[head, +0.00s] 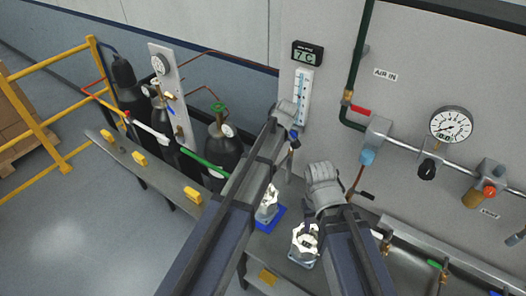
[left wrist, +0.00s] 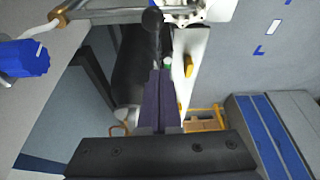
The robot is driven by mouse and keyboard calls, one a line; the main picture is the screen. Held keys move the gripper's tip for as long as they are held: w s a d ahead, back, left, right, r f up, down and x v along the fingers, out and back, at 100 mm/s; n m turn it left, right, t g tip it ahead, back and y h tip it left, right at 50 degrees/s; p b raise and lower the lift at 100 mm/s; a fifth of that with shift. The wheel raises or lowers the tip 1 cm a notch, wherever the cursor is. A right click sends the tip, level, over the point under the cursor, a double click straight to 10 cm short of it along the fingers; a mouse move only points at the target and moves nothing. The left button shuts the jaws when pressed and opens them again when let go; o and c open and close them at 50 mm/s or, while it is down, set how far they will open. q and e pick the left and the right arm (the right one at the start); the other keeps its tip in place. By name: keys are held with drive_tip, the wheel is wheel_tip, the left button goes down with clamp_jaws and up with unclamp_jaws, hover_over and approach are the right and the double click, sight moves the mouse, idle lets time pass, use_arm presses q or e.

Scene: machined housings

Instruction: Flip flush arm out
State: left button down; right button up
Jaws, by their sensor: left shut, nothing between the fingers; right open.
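A dark lever with a black ball end (left wrist: 152,20) stands just beyond my left fingertips in the left wrist view; I take it for the flush arm. My left gripper (left wrist: 158,75) is shut with nothing between its fingers, its tips close to the lever; I cannot tell whether they touch. In the head view my left gripper (head: 286,112) is in front of the wall panel, its fingers hard to make out. My right gripper (head: 322,182) is open and empty to its right, above the bench. A silver housing (head: 304,242) sits on the bench below it.
Another housing (head: 266,206) is on a blue mat. A blue knob (left wrist: 24,58) is left of my left fingers. A pipe with a gauge (head: 451,124) runs along the wall at right. Dark gas cylinders (head: 132,98) and a yellow rail (head: 40,65) are at left.

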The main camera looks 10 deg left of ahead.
use_arm(q)
drive_tip(key=p+v, duration=0.4)
drive_tip(key=v, duration=0.1)
drive_tip(key=shift+d+r, duration=0.15)
drive_tip(key=shift+r, duration=0.05)
use_arm(e)
wheel_tip(320, 180, up, 5)
drive_tip(key=shift+r, duration=0.1)
